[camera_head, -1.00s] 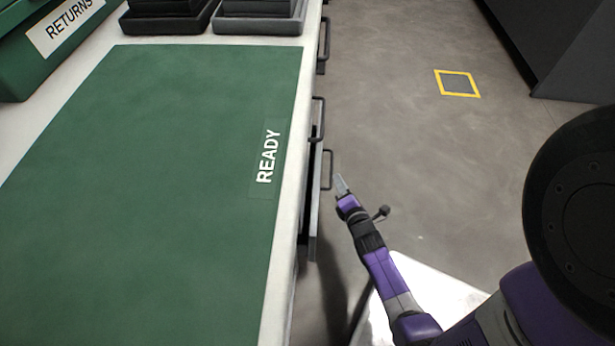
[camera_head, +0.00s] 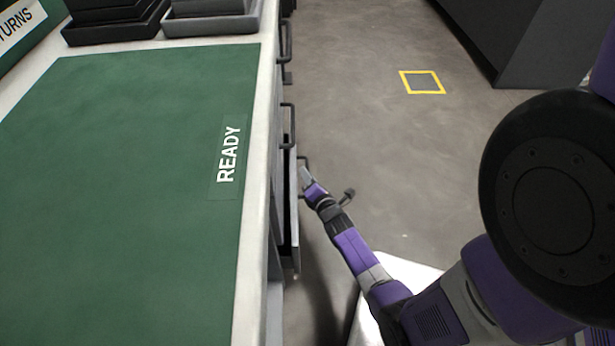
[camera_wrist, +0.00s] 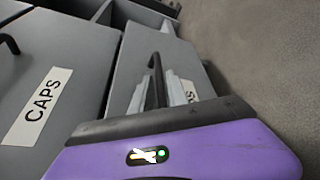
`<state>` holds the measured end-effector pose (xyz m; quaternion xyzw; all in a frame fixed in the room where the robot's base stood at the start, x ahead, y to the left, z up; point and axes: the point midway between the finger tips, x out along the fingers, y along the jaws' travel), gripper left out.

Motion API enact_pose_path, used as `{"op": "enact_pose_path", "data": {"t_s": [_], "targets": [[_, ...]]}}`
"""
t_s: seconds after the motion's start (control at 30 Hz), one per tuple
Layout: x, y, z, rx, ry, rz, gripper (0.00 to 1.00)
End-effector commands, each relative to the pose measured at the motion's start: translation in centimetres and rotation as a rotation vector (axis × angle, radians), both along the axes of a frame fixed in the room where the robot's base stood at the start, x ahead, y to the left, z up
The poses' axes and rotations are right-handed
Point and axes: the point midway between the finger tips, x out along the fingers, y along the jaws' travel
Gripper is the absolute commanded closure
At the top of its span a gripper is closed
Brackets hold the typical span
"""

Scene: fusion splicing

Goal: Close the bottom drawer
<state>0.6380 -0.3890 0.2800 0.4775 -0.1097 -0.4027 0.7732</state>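The open drawer (camera_head: 294,210) sticks out a little from the counter's right side, below the worktop in the head view. Its dark handle (camera_wrist: 156,78) stands out from a grey front with a partly hidden white label in the wrist view. My gripper (camera_head: 303,175) is beside this drawer at its handle. In the wrist view the two pale fingers of my gripper (camera_wrist: 158,94) are apart, one on each side of the handle. Contact with the handle or drawer front cannot be told. Part of the front is hidden by my gripper.
A neighbouring drawer front labelled CAPS (camera_wrist: 38,108) is at left in the wrist view. Other handles (camera_head: 288,125) line the counter side. The green mat (camera_head: 130,190) marked READY covers the worktop. The floor (camera_head: 370,150) to the right is clear, with a yellow square (camera_head: 422,82).

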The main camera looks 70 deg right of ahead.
Motion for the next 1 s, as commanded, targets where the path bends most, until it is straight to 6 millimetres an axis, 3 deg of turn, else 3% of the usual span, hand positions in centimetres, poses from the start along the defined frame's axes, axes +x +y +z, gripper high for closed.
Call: {"op": "enact_pose_path", "data": {"t_s": [0.1,0.2,1.0], "targets": [[-0.01,0.03,0.00,0.000,0.000,0.000,0.80],[-0.02,0.04,0.00,0.000,0.000,0.000,1.00],[-0.06,0.06,-0.03,0.001,0.000,-0.001,1.00]]}}
